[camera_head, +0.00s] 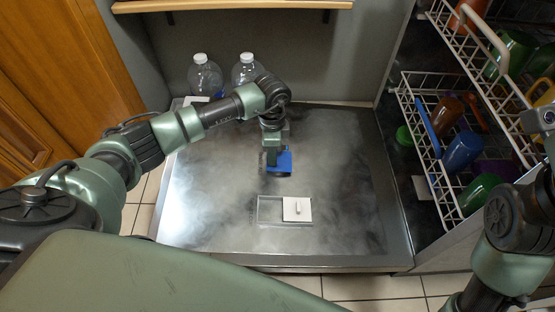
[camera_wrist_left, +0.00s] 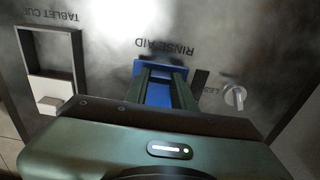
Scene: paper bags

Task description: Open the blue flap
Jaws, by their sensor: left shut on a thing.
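The blue flap (camera_head: 287,159) is on the open steel dishwasher door, beyond the tablet cup. In the left wrist view the blue flap (camera_wrist_left: 158,93) lies by the upside-down words RINSE AID. My left gripper (camera_head: 272,163) reaches down to it from above. In the left wrist view its fingers (camera_wrist_left: 165,88) are on either side of the blue part, shut on it. The fingers hide part of the flap, and I cannot tell how far it is raised. My right arm is at the right edge; its gripper is not visible.
The tablet cup (camera_head: 269,210) with its white sliding lid (camera_head: 297,209) is nearer me on the door (camera_head: 210,215). A small knob (camera_wrist_left: 234,97) sits beside the flap. Two bottles (camera_head: 205,75) stand behind. Dish racks (camera_head: 408,90) with cups are at right.

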